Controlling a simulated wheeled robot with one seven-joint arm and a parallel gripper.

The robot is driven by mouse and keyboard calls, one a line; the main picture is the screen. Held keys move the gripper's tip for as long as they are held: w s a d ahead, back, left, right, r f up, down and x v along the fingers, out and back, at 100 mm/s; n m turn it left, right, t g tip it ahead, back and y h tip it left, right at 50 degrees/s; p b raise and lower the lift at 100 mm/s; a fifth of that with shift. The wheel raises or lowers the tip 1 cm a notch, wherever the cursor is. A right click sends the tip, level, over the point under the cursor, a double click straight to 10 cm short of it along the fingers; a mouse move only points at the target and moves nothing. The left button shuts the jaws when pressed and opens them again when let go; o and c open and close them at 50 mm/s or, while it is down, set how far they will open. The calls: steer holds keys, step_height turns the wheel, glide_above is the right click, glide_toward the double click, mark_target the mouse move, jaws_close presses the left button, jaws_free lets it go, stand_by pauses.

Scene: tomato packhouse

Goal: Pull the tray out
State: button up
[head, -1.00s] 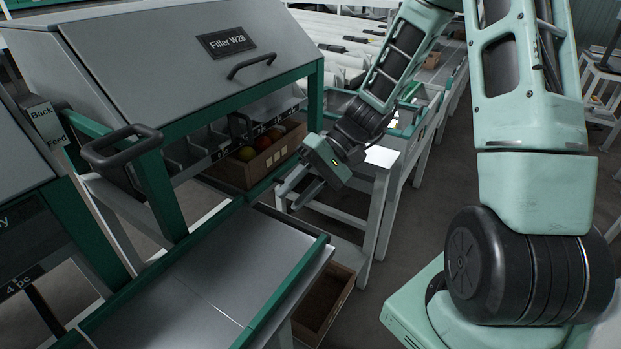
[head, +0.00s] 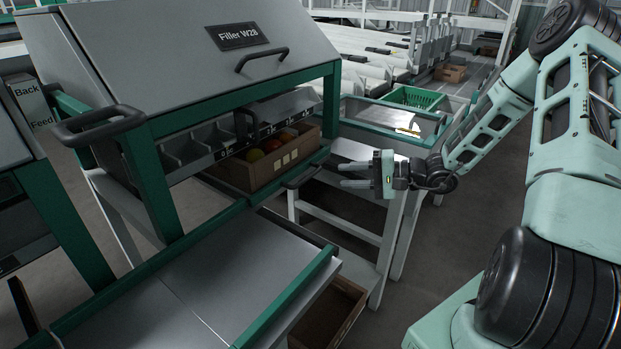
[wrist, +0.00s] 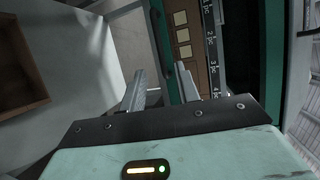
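A brown cardboard tray (head: 283,160) with red, orange and yellow-green tomatoes sits inside the filler under its hood, on a green-edged shelf. A dark bar handle (head: 304,177) juts out at the shelf's right end. My gripper (head: 345,176) is level to the right of the handle, fingers pointing left towards it. The fingers are apart with nothing between them, and there is a gap to the handle.
The grey filler hood (head: 190,50) overhangs the tray. A white stand (head: 345,222) is below my gripper, and an empty brown box (head: 330,312) sits low in front. A side table with a green crate (head: 412,97) stands behind. Floor at right is open.

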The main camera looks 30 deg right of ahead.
mark_target(310, 175)
steer(key=x, duration=1)
steer(key=shift+w+a+f+b, duration=0.15)
steer(key=shift+a+b, duration=0.05)
steer(key=shift+b, duration=0.15)
jaws_close()
